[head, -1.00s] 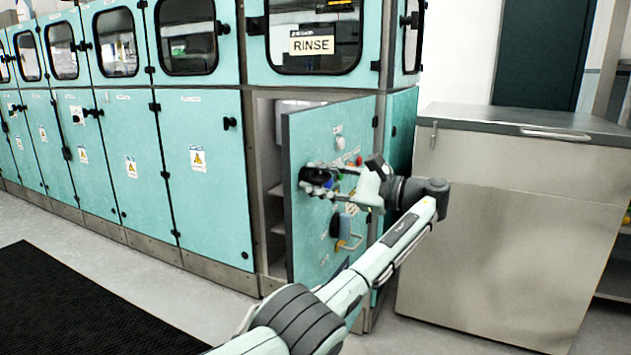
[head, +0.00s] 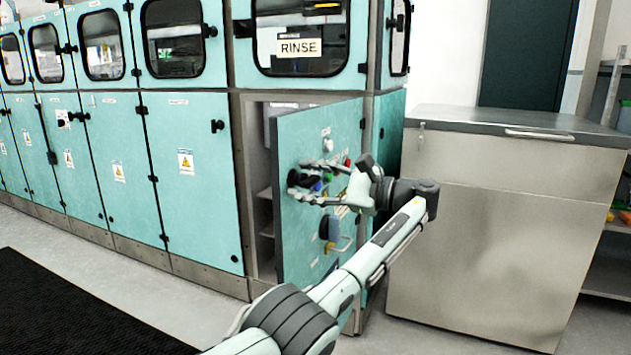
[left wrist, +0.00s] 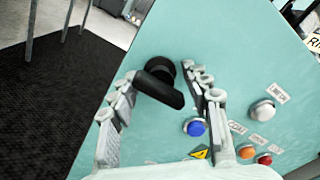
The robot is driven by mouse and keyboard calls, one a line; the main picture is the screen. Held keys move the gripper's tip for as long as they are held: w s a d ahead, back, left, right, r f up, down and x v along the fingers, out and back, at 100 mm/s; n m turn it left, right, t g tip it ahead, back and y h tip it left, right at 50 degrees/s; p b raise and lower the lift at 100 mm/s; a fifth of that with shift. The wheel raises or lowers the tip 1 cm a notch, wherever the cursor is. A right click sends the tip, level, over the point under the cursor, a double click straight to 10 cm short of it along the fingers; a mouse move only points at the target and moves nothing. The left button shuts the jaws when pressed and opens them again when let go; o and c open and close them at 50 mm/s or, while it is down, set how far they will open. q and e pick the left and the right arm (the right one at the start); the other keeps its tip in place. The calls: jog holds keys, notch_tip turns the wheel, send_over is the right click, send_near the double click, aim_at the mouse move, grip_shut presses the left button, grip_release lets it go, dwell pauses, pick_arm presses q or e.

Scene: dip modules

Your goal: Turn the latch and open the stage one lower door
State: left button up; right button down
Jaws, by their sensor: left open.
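The stage one lower door (head: 300,240) is a teal panel under the RINSE window, and it stands ajar with a dark gap on its left side. Its black latch knob (left wrist: 160,85) shows in the left wrist view, with its handle lying at a slant. My left gripper (head: 305,187) is in front of the door at the latch. In the left wrist view its open fingers (left wrist: 165,100) stand on either side of the latch handle, and I cannot tell if they touch it. My right gripper is not in view.
Coloured buttons, including a blue one (left wrist: 194,127), sit on the door close to the right finger. A steel cabinet (head: 490,220) stands to the right. A black mat (head: 80,310) lies on the floor at lower left. Other teal doors (head: 195,210) to the left are shut.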

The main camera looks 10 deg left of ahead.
pick_arm(q)
jog(key=v, duration=0.6)
jog(key=shift+d+r, duration=0.2)
jog(key=shift+s+d+f, duration=0.1)
jog(key=shift+s+d, duration=0.05)
jog(key=shift+d, duration=0.2)
